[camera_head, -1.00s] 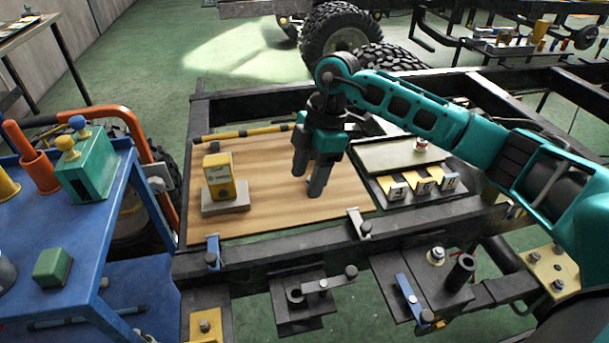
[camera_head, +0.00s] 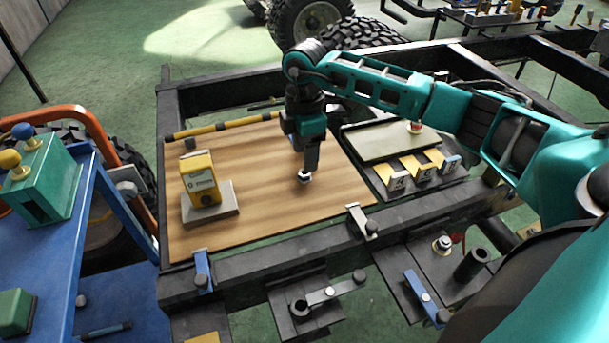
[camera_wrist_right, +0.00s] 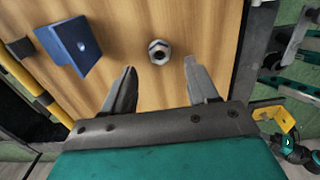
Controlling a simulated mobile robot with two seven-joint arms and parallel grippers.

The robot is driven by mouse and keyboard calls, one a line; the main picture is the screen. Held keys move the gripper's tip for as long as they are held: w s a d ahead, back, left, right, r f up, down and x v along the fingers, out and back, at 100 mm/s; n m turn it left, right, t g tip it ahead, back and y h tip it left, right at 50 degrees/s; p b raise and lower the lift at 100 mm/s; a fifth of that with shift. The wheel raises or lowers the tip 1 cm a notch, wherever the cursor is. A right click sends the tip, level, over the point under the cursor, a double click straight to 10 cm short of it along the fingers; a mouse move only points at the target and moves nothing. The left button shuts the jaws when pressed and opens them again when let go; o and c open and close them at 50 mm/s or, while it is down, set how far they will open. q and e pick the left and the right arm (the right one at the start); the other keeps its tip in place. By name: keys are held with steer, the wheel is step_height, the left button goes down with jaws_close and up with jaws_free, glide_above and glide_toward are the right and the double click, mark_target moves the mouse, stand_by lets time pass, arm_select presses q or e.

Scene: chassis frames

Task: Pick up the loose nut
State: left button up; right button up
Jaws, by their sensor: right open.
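The loose nut (camera_head: 304,178) is a small silvery piece lying on the wooden board (camera_head: 250,220). In the right wrist view the nut (camera_wrist_right: 158,52) shows its hexagonal outline and round hole. My right gripper (camera_head: 304,168) points down just above the nut. In the wrist view my right gripper (camera_wrist_right: 159,68) is open and empty. The nut lies centred between the two fingers, slightly beyond their tips, and touches neither. My left gripper is not in view.
A yellow meter (camera_head: 199,178) on a grey block stands left on the board. A blue block (camera_wrist_right: 75,45) shows near the nut in the wrist view. A black frame (camera_head: 270,245) borders the board.

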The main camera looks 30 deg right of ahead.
mark_target(305, 175)
steer(key=f, duration=0.2)
steer(key=f+b, duration=0.1)
steer(key=f, duration=0.2)
steer(key=shift+w+a+f, duration=0.1)
steer(key=shift+a, duration=0.1)
steer(key=shift+c, duration=0.3)
steer(key=c, duration=1)
steer(key=shift+o, duration=0.2)
